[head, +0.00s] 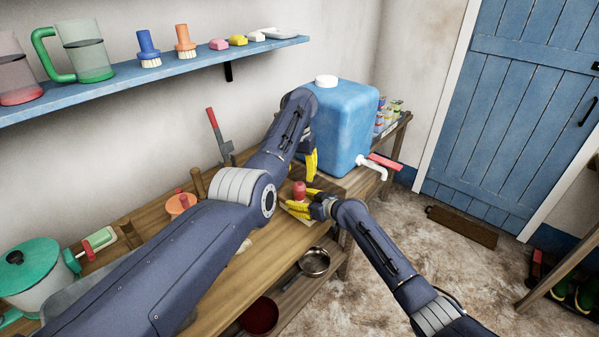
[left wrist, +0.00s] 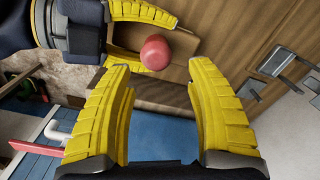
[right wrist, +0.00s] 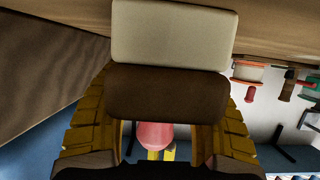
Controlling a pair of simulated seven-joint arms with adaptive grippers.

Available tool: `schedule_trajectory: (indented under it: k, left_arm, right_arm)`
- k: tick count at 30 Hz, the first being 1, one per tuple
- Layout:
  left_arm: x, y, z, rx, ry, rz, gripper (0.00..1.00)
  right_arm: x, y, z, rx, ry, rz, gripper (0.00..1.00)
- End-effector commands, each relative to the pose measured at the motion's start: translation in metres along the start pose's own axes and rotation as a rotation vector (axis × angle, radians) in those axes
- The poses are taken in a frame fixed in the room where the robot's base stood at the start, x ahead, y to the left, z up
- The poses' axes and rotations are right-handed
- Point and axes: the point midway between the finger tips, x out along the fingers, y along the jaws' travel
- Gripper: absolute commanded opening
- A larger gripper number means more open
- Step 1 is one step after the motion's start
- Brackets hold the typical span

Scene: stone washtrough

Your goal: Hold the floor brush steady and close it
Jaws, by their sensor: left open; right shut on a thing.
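The floor brush has a brown block (right wrist: 165,97), a cream bristle part (right wrist: 175,32) and a red knob (right wrist: 155,135). In the head view the knob (head: 299,190) shows at the bench's right part, by the blue container. My right gripper (head: 297,206) is shut on the brush, its yellow fingers on either side of the block. My left gripper (head: 311,168) points down, open and empty, just above the knob. In the left wrist view the knob (left wrist: 156,53) shows just beyond the gap between my left fingertips, apart from both. The block is mostly hidden in the head view.
The blue container (head: 345,125) with a red-handled white tap (head: 372,166) stands close behind the grippers. Cans (head: 390,115) stand right of it. An orange pot (head: 182,204) is on the bench at left. A pan (head: 314,262) sits below. A blue shelf (head: 150,72) hangs above.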

Motion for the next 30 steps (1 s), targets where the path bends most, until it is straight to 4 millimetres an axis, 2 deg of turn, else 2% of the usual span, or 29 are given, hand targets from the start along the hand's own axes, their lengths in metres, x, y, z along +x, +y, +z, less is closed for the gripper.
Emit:
schedule_trajectory:
  k: [11,16,18,24,30]
  left_arm:
    - [0.013,-0.002,0.0,0.314,0.0,-0.004,0.55]
    - [0.025,0.0,0.003,0.435,-0.007,0.004,0.55]
    - [0.033,0.005,0.006,0.438,-0.015,0.025,0.55]
    - [0.059,0.004,0.006,0.436,-0.016,0.018,0.55]
    - [0.076,0.003,0.007,0.434,-0.015,0.018,0.55]
  right_arm:
    - [0.0,0.0,0.001,0.001,-0.001,0.0,0.0]
    - [0.0,0.0,0.001,0.001,-0.001,0.0,0.0]
    - [0.0,0.0,0.001,0.0,-0.001,0.0,0.0]
    - [0.0,0.0,0.001,0.0,-0.001,0.0,0.0]
    - [0.0,0.0,0.001,0.0,-0.001,0.0,0.0]
